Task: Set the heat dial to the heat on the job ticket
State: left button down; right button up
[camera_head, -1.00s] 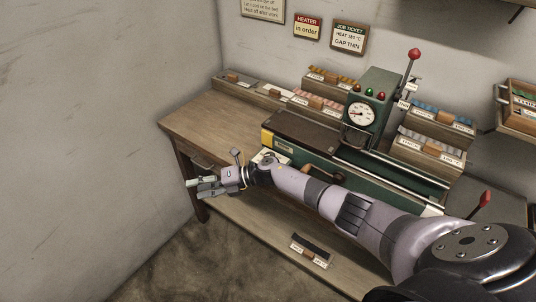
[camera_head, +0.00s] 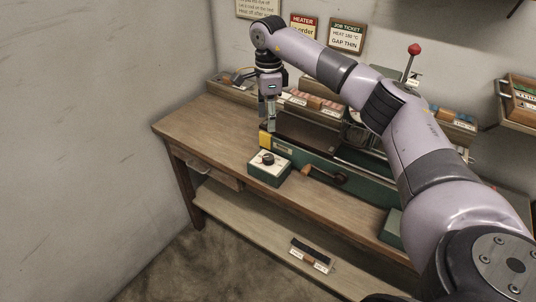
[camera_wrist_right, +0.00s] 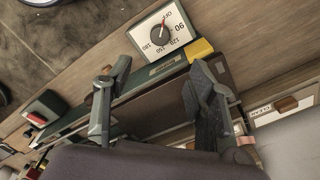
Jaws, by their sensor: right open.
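The heat dial is a black knob (camera_head: 268,159) on a small green box with a pale face (camera_head: 258,168), at the front of the bench. In the right wrist view the dial face (camera_wrist_right: 177,27) shows OFF, 90, 120, 150 and 180. The knob's pointer (camera_wrist_right: 163,28) appears to lie toward OFF. The job ticket (camera_head: 346,38) on the wall reads HEAT 180 °C, GAP THIN. My right gripper (camera_head: 271,122) points down, open and empty, above the machine's left end, behind the dial and apart from it. My left gripper is not in view.
A red-knobbed lever (camera_head: 414,50) rises at the back. The bench top (camera_head: 205,128) is clear at left. My right arm hides the gauge.

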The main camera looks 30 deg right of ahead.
aim_at(268, 156)
notch_tip(268, 156, down, 15)
jog(key=shift+r+p, duration=0.2)
jog(key=shift+p, duration=0.95)
jog(key=shift+c, duration=0.3)
jog(key=c, duration=1.1)
